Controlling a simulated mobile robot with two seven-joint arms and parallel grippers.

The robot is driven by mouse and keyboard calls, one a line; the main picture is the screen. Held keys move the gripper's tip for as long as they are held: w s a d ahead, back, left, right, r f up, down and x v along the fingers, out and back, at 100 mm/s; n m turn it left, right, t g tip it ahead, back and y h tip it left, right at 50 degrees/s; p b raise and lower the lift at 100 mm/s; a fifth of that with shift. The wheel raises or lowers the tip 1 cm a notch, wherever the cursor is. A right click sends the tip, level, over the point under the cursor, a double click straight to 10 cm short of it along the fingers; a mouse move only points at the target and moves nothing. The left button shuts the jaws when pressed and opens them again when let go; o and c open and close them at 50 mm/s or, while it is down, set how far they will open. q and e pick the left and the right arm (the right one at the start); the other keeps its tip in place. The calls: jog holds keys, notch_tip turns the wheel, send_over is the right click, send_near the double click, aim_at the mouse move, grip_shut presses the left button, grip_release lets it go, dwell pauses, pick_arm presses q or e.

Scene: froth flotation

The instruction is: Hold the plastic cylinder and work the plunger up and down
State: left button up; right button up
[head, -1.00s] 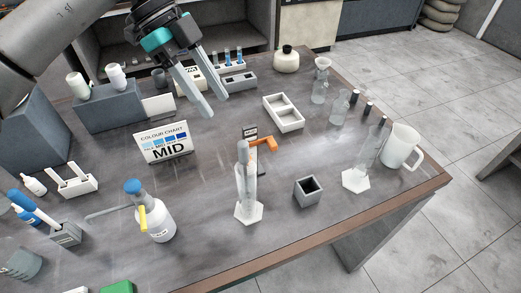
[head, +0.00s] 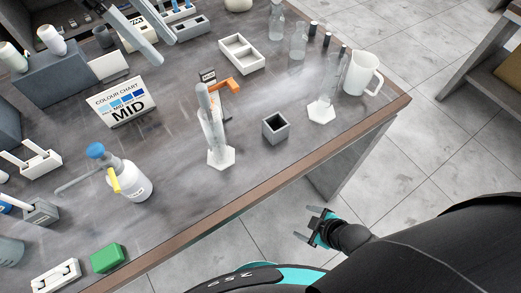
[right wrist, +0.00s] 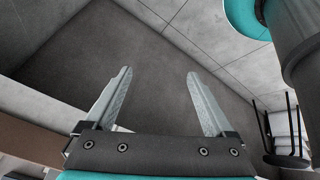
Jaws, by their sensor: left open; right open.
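The clear plastic cylinder (head: 215,135) stands upright on a white hexagonal foot near the table's front edge in the head view. The grey plunger (head: 203,100) sticks up from its top. My left gripper (head: 166,51) is open and empty at the upper left, apart from the cylinder and beyond it. My right gripper (head: 305,222) is open and empty, off the table's front edge, to the lower right of the cylinder. In the right wrist view, my right gripper's spread fingers (right wrist: 160,72) have nothing between them.
An orange clamp-like piece (head: 223,86) is just behind the cylinder. A grey square cup (head: 275,127) stands to its right, with another glass cylinder (head: 325,96) and a white jug (head: 361,74) beyond. A wash bottle (head: 130,181) and colour chart (head: 122,101) stand left.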

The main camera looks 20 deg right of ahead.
jog(key=a+r+n+y, duration=0.2)
jog(key=a+r, duration=0.2)
jog(key=r, duration=0.2)
jog(key=a+r+n+y, duration=0.1)
jog(key=a+r+n, duration=0.25)
jog(key=r, duration=0.25)
jog(key=m+t+y, duration=0.3)
jog(key=m+t, duration=0.2)
jog(key=m, duration=0.2)
send_near(208, 137)
notch_tip(208, 137, down, 3)
jog(key=d, duration=0.3)
jog(key=shift+g, duration=0.3)
jog(key=x, duration=1.5)
jog(key=shift+w+a, duration=0.2)
jog(key=shift+w, duration=0.05)
